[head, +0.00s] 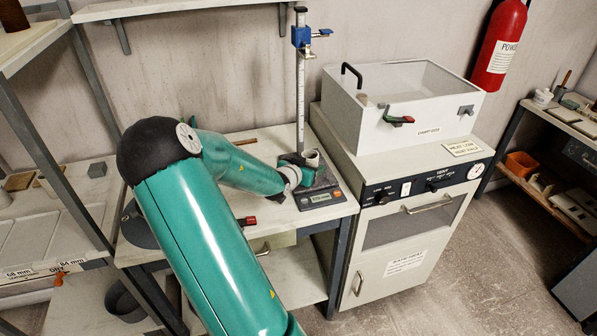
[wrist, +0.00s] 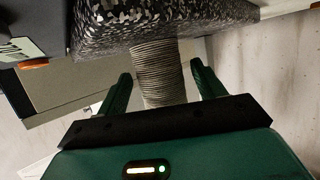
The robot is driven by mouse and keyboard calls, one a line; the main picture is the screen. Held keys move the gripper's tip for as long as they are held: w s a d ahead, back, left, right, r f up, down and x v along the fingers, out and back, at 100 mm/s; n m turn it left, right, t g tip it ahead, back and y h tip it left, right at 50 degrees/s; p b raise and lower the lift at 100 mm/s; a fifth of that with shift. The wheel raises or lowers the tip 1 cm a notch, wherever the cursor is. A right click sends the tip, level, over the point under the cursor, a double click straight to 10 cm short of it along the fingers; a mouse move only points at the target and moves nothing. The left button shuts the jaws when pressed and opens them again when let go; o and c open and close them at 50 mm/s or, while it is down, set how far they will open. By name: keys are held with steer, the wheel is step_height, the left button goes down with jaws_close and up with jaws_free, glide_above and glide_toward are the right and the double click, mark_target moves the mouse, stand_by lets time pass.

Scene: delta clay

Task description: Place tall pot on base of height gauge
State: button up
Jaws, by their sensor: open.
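The tall pot (wrist: 160,72) is a ribbed, grey-brown cylinder between my gripper's two fingers in the wrist view. In the head view its pale rim (head: 311,156) shows above the gauge base. The height gauge (head: 300,95) has an upright scale with a blue slider. Its speckled dark base (wrist: 120,28) meets the pot's end in the wrist view, which looks inverted; the base also shows in the head view (head: 320,198) with a small display. The pot appears upright on the base. My gripper (wrist: 160,85) is open around the pot, fingers on either side. Finger contact is unclear.
A white damp box (head: 405,105) on a cabinet (head: 410,215) stands close at the right. The bench top (head: 262,150) is mostly clear behind my arm. A red-handled item (head: 248,221) lies at the front. Shelving (head: 60,120) stands at the left.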

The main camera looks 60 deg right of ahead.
steer(key=v, duration=1.1)
